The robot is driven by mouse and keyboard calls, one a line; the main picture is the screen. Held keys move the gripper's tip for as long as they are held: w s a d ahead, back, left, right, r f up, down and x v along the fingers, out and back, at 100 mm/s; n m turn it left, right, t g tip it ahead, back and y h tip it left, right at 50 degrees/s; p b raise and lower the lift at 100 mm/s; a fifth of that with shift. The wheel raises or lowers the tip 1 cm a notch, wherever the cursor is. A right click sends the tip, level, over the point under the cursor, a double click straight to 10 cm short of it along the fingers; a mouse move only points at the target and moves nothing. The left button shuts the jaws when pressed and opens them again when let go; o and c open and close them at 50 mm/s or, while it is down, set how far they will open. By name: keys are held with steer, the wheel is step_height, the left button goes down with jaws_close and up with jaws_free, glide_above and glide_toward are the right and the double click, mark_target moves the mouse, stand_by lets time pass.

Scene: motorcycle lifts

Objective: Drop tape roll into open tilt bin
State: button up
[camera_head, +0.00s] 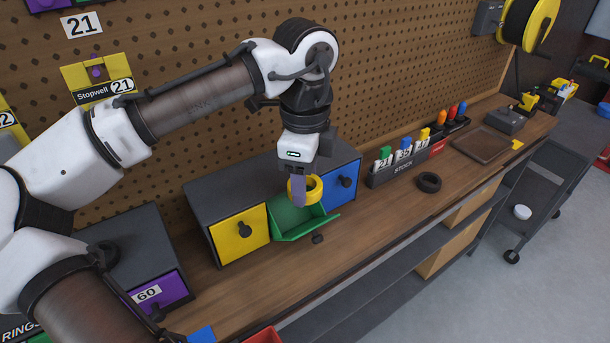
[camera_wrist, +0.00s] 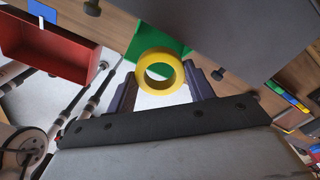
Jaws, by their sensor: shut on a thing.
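A yellow tape roll (camera_head: 316,192) is held in my gripper (camera_head: 303,188), whose purple-grey fingers point down. In the wrist view the tape roll (camera_wrist: 143,73) shows as a ring between the two fingers (camera_wrist: 160,86). The green tilt bin (camera_head: 292,223) is tipped open in the middle of a grey cabinet (camera_head: 225,190) on the workbench. In the head view the roll appears over the bin's opening; its exact height above the rim is hard to tell. In the wrist view the green bin (camera_wrist: 160,38) lies behind the roll.
A shut yellow bin (camera_head: 238,236) is left of the green one and a shut blue bin (camera_head: 341,186) is right of it. A dark ring (camera_head: 429,182) and a stock holder (camera_head: 400,172) stand further right on the bench. A perforated board (camera_head: 395,70) rises behind.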

stand_by(0.4)
steer(key=o, duration=1.1)
steer(key=shift+c, duration=0.2)
step_height(320, 180, up, 14)
steer(key=shift+f, duration=0.1)
